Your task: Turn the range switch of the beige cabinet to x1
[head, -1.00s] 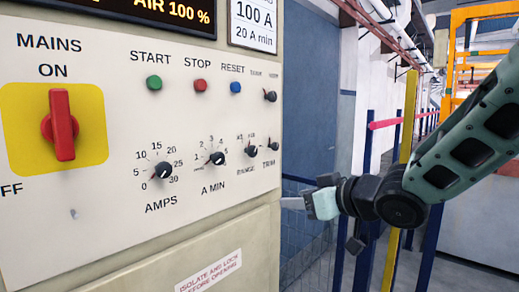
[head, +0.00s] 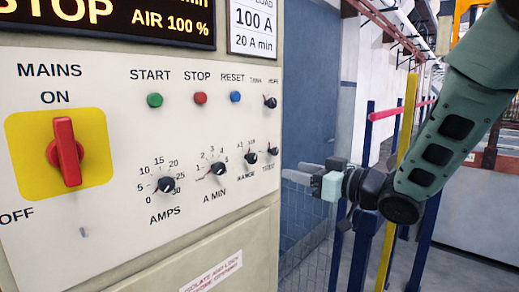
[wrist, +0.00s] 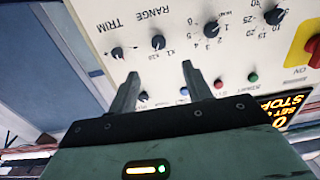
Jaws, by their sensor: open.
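The range switch (head: 251,157) is a small black knob on the beige cabinet's (head: 228,213) pale panel, with x1 and x10 marks above it and RANGE below. In the wrist view the panel is upside down, and the range switch (wrist: 158,42) lies just beyond the fingertips, roughly in line with the gap between them. Its pointer direction is too small to tell. My gripper (head: 296,173) is open and empty, to the right of the panel's edge in the head view; it also shows in the wrist view (wrist: 160,70). It appears apart from the switch.
The TRIM knob (head: 272,149) sits close beside the range switch. The A MIN knob (head: 218,169) is on its other side. A red mains switch (head: 66,152) is at far left. A yellow post (head: 396,190) and mesh fence stand right of the cabinet.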

